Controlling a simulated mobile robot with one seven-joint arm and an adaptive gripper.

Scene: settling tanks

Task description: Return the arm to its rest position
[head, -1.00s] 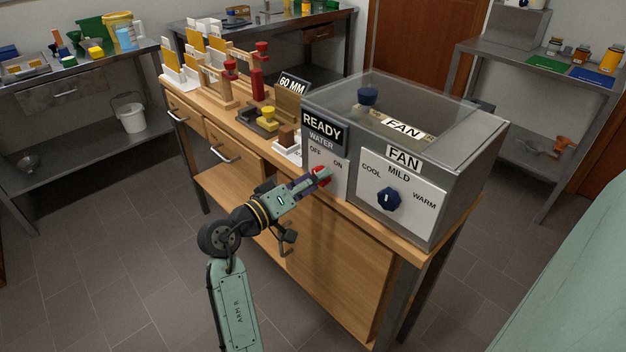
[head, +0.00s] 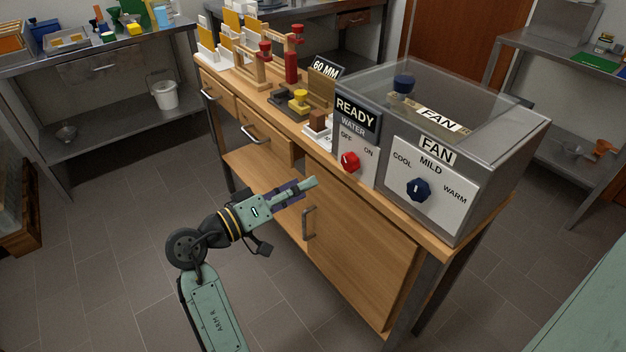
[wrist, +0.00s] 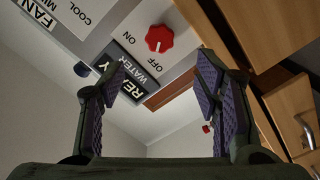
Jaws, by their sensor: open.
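My gripper (head: 300,190) is open and empty in front of the wooden bench's cabinet, below and left of the red water knob (head: 350,162). In the wrist view its two purple-padded fingers (wrist: 163,85) stand apart with nothing between them. The red knob also shows in the wrist view (wrist: 159,39), ahead of the fingers and clear of them. My arm reaches up from the lower left of the head view, bent at the elbow.
The wooden bench (head: 345,245) carries the clear-topped tank box (head: 480,175) with a blue fan knob (head: 419,189). A cabinet handle (head: 308,223) is close to my gripper. Wooden stands with red tops (head: 265,60) are at the bench's far end. Open floor (head: 110,250) lies left of my arm.

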